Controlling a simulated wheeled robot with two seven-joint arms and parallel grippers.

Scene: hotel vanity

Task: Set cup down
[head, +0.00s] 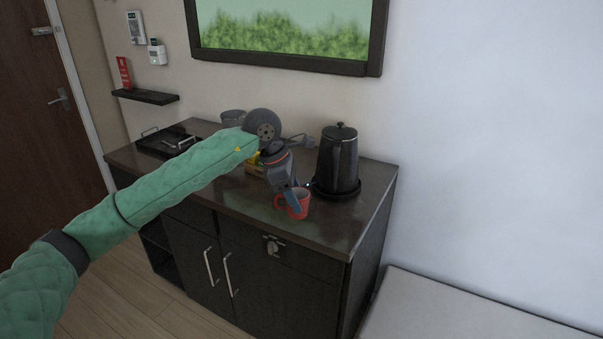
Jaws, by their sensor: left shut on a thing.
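A red cup (304,205) with a pale inside is upright at the front edge area of the dark vanity top (335,224). My left gripper (293,204) comes down from the left and is shut on the cup at its left side. The gripper's fingers hide part of the cup's rim and wall. I cannot tell whether the cup's base touches the vanity top. My right gripper is not in view.
A black kettle (337,160) stands close behind the cup, to the right. A dark tray (160,142) is at the left end, and a grey container (233,118) is at the back. The vanity top's right front corner is clear.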

